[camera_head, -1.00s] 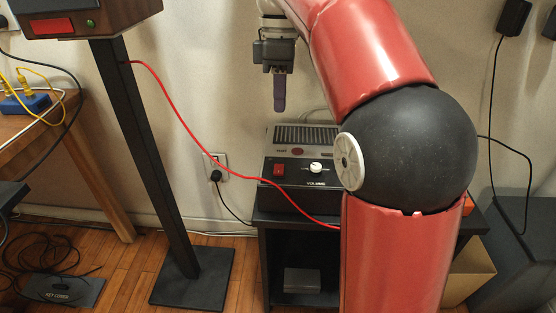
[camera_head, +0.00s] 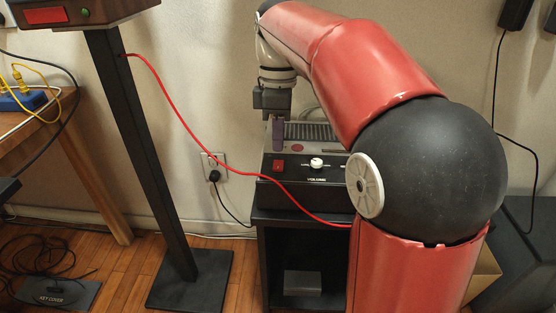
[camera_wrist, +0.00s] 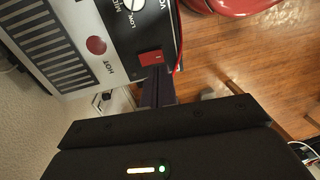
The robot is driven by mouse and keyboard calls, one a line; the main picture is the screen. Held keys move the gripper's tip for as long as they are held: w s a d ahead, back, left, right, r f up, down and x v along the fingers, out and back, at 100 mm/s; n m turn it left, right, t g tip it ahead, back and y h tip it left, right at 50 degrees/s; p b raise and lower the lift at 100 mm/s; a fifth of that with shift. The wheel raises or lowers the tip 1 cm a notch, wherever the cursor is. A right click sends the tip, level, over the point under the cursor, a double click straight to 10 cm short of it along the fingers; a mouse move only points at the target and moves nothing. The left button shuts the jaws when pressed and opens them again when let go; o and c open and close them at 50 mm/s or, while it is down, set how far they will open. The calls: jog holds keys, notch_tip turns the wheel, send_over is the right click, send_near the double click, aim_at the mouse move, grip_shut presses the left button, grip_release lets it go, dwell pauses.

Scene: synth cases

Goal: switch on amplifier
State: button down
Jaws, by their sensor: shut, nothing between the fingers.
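The amplifier (camera_head: 330,172) is a black-fronted unit with a pale grilled top, standing on a small black shelf unit. Its red rocker switch (camera_head: 278,166) is at the left of the panel, left of the white volume knob (camera_head: 316,163). I cannot tell which way the rocker is set. My gripper (camera_head: 278,149) is shut and empty, pointing down just above and behind the switch. In the wrist view the fingers (camera_wrist: 156,88) reach close to the red switch (camera_wrist: 151,57); contact cannot be told. A red "HOT" spot (camera_wrist: 96,45) marks the top.
A red cable (camera_head: 195,124) runs from a box on a black post (camera_head: 140,150) across the amplifier's front. That box has its own red panel (camera_head: 45,15) and green button. A wall socket (camera_head: 213,168) holds a black plug. A wooden table (camera_head: 95,180) stands left.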

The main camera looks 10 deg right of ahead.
aim_at(278, 168)
jog(key=shift+s+a+f+b, duration=0.1)
jog(key=shift+s+f+b, duration=0.05)
jog(key=shift+f, duration=0.95)
jog(key=shift+s+f+b, duration=0.1)
jog(key=shift+f+b, duration=0.05)
jog(key=shift+f, duration=0.9)
jog(key=shift+s+f+t+b, duration=0.1)
jog(key=shift+f+t+b, duration=0.25)
jog(key=shift+b, duration=0.3)
jog(key=shift+r, duration=0.15)
jog(key=shift+p, duration=0.35)
jog(key=shift+w+d+r+p, duration=0.2)
jog(key=shift+w+p, duration=0.5)
jog(key=shift+w, duration=0.1)
